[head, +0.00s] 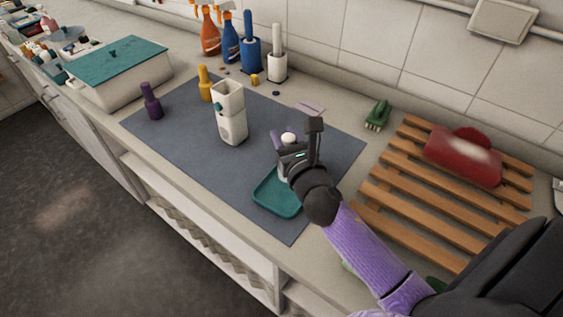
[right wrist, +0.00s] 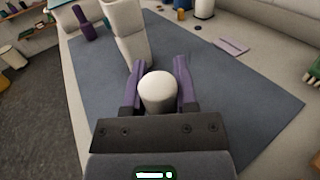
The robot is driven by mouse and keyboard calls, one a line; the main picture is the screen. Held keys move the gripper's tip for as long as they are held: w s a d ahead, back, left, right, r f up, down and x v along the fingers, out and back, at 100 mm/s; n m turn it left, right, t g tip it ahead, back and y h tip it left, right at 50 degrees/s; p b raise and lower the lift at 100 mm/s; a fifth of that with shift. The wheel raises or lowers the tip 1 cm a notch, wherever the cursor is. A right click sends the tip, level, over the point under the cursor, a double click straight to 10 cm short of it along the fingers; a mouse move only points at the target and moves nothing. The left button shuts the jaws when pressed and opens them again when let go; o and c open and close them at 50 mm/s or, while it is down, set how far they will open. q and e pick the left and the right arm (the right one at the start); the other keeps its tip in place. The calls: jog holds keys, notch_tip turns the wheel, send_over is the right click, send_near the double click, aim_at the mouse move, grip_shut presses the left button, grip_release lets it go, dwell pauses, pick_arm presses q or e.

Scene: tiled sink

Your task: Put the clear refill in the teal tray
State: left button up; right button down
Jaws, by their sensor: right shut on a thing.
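My right gripper (head: 291,147) is shut on a pale, white-topped piece, which I take for the clear refill (right wrist: 157,92). In the right wrist view it stands between the purple fingers. In the head view its white top (head: 289,138) shows, with most of its body hidden by the gripper. The teal tray (head: 275,207) lies on the grey mat, just below and in front of the gripper, partly covered by my wrist. I cannot tell whether the refill touches the tray. My left gripper is not in view.
A white dispenser (head: 231,115) stands on the mat (head: 180,130), left of the gripper. A purple bottle (head: 152,102) and a yellow bottle (head: 206,84) stand farther left. A wooden rack (head: 440,190) with a red object (head: 463,158) lies right. The mat's middle is clear.

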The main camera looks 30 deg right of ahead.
notch_tip(320, 180, down, 4)
jog(key=shift+f+b, duration=0.2)
jog(key=shift+b, duration=1)
jog(key=shift+r, duration=0.25)
jog(key=shift+f, duration=0.15)
jog(key=shift+c, duration=2)
grip_release()
jog(key=shift+s+p, duration=0.2)
jog(key=shift+p, duration=0.1)
jog(key=s+a+b, duration=0.1)
jog(key=s+a, duration=0.1)
jog(key=s, duration=0.9)
jog(key=shift+s+r, duration=0.2)
jog(key=shift+s, duration=0.05)
